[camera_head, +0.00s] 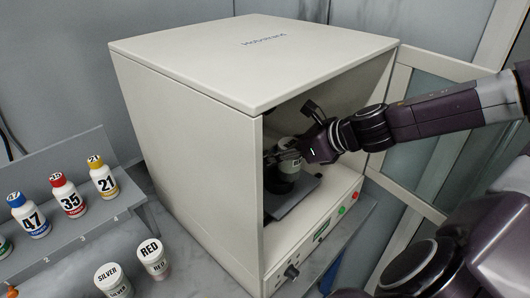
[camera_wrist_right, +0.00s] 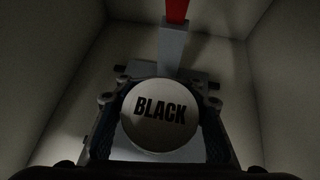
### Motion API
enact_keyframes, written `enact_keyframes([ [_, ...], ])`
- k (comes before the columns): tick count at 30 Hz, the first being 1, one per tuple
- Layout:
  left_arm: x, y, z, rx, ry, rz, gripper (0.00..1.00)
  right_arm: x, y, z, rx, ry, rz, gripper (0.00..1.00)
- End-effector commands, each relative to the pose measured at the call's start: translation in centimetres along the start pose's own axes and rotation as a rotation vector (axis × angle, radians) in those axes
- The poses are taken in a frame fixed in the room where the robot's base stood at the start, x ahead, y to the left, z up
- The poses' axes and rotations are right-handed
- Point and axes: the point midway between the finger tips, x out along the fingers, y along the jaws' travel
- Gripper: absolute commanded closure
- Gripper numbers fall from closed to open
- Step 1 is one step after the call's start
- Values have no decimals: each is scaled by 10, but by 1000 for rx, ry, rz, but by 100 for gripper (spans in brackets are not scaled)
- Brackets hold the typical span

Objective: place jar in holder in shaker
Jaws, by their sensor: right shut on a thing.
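The shaker (camera_head: 190,85) is a large cream box with its front open. Inside it, my right gripper (camera_head: 285,158) is shut on a jar (camera_head: 290,170) with a pale lid. In the right wrist view the jar's round lid (camera_wrist_right: 160,115) reads BLACK and sits between my right gripper's fingers (camera_wrist_right: 158,128). The jar is above or at the holder (camera_head: 290,198), a grey plate inside the shaker; whether it touches is hidden. A grey post with a red top (camera_wrist_right: 174,40) rises behind the jar. My left gripper is not in view.
The shaker's framed glass door (camera_head: 425,115) stands open at the right, with my right arm passing in front of it. Jars marked SILVER (camera_head: 113,281) and RED (camera_head: 152,256) stand at the lower left. A grey rack (camera_head: 95,222) holds several numbered bottles.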

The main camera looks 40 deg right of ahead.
Motion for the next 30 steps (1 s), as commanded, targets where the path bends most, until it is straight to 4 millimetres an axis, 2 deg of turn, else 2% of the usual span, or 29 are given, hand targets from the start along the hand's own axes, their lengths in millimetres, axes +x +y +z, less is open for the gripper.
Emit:
enact_keyframes([
  [4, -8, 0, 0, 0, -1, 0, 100, 14, 0, 11, -2, 2, 1, 100],
  [9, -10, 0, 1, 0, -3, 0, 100, 22, -1, 15, -1, -1, -1, 100],
  [18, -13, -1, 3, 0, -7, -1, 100, 39, 0, -9, 2, -3, 1, 100],
  [30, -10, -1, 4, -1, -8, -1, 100, 43, 0, -16, -3, -1, 0, 100],
])
